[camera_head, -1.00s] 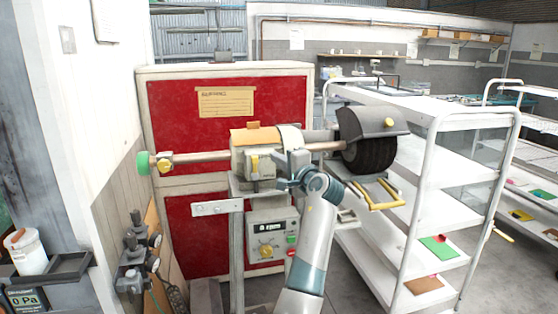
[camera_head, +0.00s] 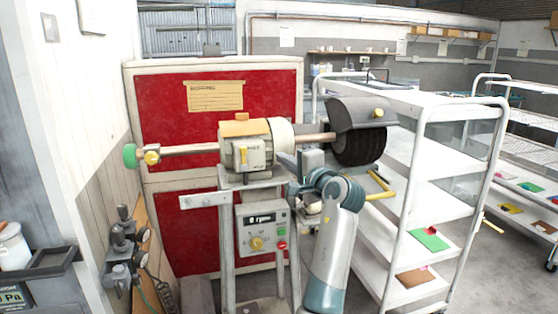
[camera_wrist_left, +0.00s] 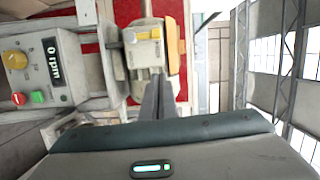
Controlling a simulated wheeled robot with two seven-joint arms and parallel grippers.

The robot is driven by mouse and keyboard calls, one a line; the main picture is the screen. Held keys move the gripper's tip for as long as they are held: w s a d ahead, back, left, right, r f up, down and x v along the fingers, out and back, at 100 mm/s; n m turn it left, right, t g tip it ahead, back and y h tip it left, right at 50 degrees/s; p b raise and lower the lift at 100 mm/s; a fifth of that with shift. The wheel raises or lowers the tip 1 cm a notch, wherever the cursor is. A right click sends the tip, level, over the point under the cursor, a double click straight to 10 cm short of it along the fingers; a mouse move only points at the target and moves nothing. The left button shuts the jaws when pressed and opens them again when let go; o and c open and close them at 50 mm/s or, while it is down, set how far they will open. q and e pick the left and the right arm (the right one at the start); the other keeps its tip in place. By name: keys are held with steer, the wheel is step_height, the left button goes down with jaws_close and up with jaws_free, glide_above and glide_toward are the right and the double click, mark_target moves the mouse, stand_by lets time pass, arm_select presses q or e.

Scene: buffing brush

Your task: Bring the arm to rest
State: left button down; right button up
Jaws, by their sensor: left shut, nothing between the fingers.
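My left arm (camera_head: 334,250) rises from the bottom of the head view, bent at the wrist, with no load in its hand. My left gripper (camera_head: 284,161) points toward the buffing machine's motor (camera_head: 240,152); whether it touches cannot be told. In the left wrist view the two fingers (camera_wrist_left: 157,95) lie together, shut and empty, pointing at the motor housing (camera_wrist_left: 144,52). The dark buffing brush (camera_head: 358,146) sits under a grey hood at the right end of the shaft. My right gripper is not in view.
The control box (camera_head: 262,226) below the motor reads 0 rpm in the left wrist view (camera_wrist_left: 45,68). A yellow bar (camera_head: 381,194) is right of my wrist. A white shelf trolley (camera_head: 409,180) stands close on the right. A red-panelled cabinet (camera_head: 170,100) is behind.

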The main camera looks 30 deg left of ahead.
arm_select(q)
steer(key=shift+s+d, duration=0.1)
steer(key=shift+d, duration=0.15)
stand_by(0.4)
